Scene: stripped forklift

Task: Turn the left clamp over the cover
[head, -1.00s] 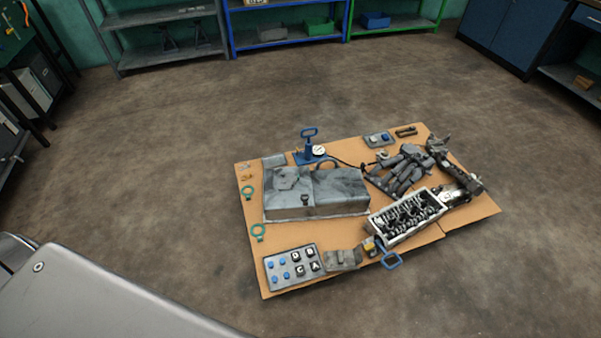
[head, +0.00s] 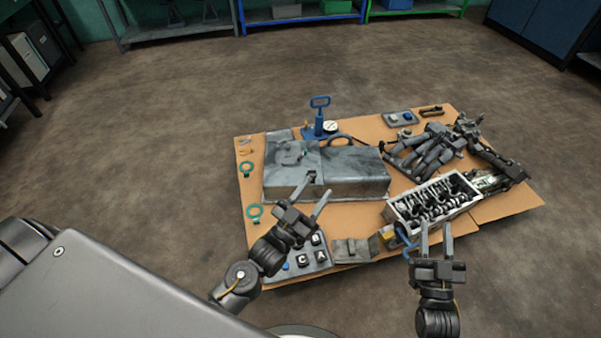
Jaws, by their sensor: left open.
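A long grey box-like cover (head: 355,175) lies on the cardboard-brown sheet. A small dark clamp-like piece (head: 312,177) sits at its front upper edge; I cannot tell for sure that it is the left clamp, and its lower part is hidden by my gripper. My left gripper (head: 316,190) is open, with one fingertip overlapping that piece in the picture and the other a little to its right. I cannot tell whether they touch. My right gripper (head: 436,226) has its fingers apart and empty, in front of the open engine block (head: 405,215).
The brown sheet (head: 275,225) also carries green rings (head: 247,170), a blue-handled pump with gauge (head: 320,120), a grey manifold (head: 428,150) and a panel with lettered blocks (head: 316,258). A blue handle (head: 403,240) lies near my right gripper.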

